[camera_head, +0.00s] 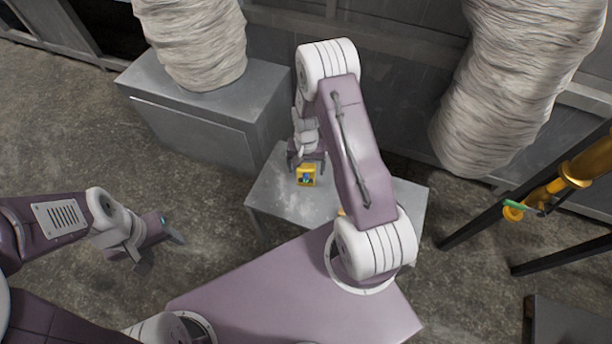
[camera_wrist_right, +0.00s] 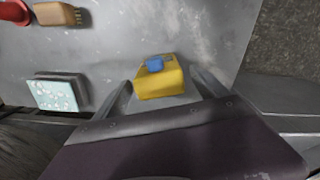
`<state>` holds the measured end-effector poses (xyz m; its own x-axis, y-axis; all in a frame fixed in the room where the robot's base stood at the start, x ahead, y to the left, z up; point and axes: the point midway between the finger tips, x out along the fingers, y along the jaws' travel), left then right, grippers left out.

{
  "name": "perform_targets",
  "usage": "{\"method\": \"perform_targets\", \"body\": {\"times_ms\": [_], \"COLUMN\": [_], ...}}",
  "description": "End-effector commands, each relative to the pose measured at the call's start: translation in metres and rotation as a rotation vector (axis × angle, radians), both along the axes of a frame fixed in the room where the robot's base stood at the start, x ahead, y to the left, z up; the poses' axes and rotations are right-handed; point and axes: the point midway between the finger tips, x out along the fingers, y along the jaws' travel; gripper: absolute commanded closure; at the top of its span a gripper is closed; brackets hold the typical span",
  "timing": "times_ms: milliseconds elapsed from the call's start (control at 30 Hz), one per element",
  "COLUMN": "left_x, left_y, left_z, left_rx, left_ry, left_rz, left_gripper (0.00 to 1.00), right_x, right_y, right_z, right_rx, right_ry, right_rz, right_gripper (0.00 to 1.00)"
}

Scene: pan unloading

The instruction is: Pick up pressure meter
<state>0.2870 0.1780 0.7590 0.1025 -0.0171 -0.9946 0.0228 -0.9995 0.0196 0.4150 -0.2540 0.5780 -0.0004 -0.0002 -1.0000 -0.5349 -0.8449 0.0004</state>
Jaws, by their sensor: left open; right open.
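The pressure meter seems to be the small yellow box with a blue part on it (camera_head: 306,176), on the grey metal table (camera_head: 275,195). In the right wrist view the yellow box (camera_wrist_right: 160,80) lies between the two fingers. My right gripper (camera_head: 306,164) is open, just above and around the box; I cannot tell if the fingers touch it. My left gripper (camera_head: 160,252) is open and empty, over the floor at the left, away from the table.
In the right wrist view a white and teal sponge-like block (camera_wrist_right: 56,94), a brown brush (camera_wrist_right: 58,14) and a red item (camera_wrist_right: 14,10) lie left of the box. A grey cabinet (camera_head: 190,120) stands left of the table. A yellow pipe (camera_head: 570,175) is at the right.

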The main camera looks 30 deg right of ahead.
Motion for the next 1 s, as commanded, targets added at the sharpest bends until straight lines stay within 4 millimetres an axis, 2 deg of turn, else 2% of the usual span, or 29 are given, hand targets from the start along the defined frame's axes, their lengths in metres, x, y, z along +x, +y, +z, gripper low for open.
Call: {"method": "perform_targets", "body": {"times_ms": [100,233,333,533,767,800,1000], "left_x": [0.0,0.0,0.0,0.0,0.0,0.0,0.0], "left_y": [0.0,0.0,0.0,0.0,0.0,0.0,0.0], "left_z": [-0.01,-0.017,-0.017,-0.016,-0.016,-0.016,-0.016], "left_rx": [0.0,0.0,0.0,0.0,0.0,0.0,0.0], "left_ry": [0.0,0.0,0.0,0.0,0.0,0.0,0.0], "left_rz": [0.0,0.0,0.0,0.0,0.0,0.0,0.0], "left_gripper": [0.44,0.44,0.44,0.44,0.44,0.44,0.44], "right_x": [-0.003,-0.003,-0.003,-0.003,-0.003,-0.003,-0.003], "right_y": [0.002,0.002,0.002,0.002,0.002,0.002,0.002], "right_z": [-0.024,-0.044,-0.05,-0.049,-0.049,-0.049,-0.048], "right_rx": [0.001,0.0,0.001,0.0,0.0,0.0,0.0], "right_ry": [0.005,0.002,0.001,0.0,0.0,0.0,0.0], "right_rz": [0.0,0.0,0.0,0.0,0.0,0.0,0.0], "right_gripper": [0.16,0.16,0.16,0.16,0.8,0.84,0.84]}}
